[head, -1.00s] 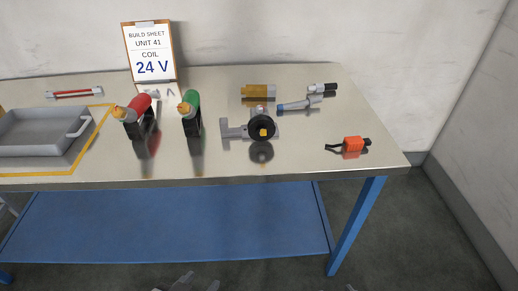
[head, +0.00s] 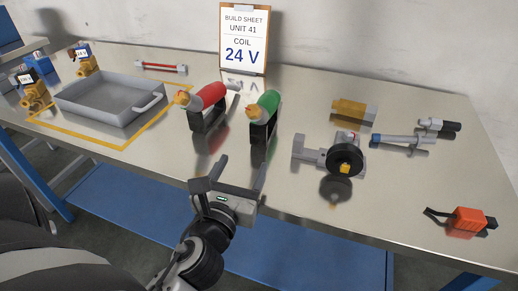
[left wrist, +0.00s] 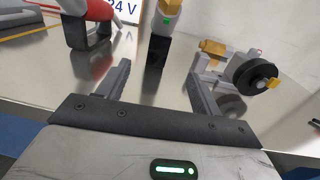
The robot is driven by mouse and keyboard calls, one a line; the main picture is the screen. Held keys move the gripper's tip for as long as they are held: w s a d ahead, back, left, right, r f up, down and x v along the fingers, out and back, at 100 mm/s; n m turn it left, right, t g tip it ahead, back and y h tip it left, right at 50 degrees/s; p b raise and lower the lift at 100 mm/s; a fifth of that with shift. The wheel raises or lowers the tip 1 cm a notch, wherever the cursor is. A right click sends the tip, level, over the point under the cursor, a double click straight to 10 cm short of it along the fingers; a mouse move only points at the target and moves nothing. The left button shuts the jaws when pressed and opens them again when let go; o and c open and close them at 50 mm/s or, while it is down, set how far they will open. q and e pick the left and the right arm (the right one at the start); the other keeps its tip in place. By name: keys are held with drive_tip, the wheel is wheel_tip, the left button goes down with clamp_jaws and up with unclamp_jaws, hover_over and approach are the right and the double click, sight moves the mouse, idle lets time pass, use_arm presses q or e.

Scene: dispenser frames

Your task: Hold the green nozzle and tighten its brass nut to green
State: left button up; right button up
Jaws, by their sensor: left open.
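The green nozzle (head: 266,106) stands on a black stand on the bench, with its brass nut (head: 253,112) at its left end. In the left wrist view the black stand (left wrist: 157,52) shows beyond my fingers, with part of the nozzle cut off by the top edge. My left gripper (head: 230,172) is open and empty at the bench's front edge, in front of the green nozzle and apart from it. It also shows in the left wrist view (left wrist: 160,85). My right gripper is not in view.
A red nozzle (head: 207,97) stands close left of the green one. A grey fixture with a black wheel (head: 345,160) stands to the right. A grey tray (head: 112,100) is at left, an orange part (head: 468,221) at far right. The bench front between is clear.

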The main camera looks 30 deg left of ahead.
sight(258, 132)
use_arm(q)
drive_tip(key=shift+w+a+r, duration=0.1)
drive_tip(key=shift+w+r, duration=0.05)
drive_tip(key=shift+w, duration=0.4)
drive_tip(key=shift+w+a+r+p, duration=0.2)
drive_tip(key=shift+w+p, duration=0.05)
drive_tip(key=shift+p, duration=0.15)
drive_tip(key=x, duration=0.4)
drive_tip(key=p+x, duration=0.1)
drive_tip(key=x, duration=0.8)
drive_tip(key=shift+w+f, duration=0.25)
drive_tip(key=shift+f, duration=0.05)
clamp_jaws()
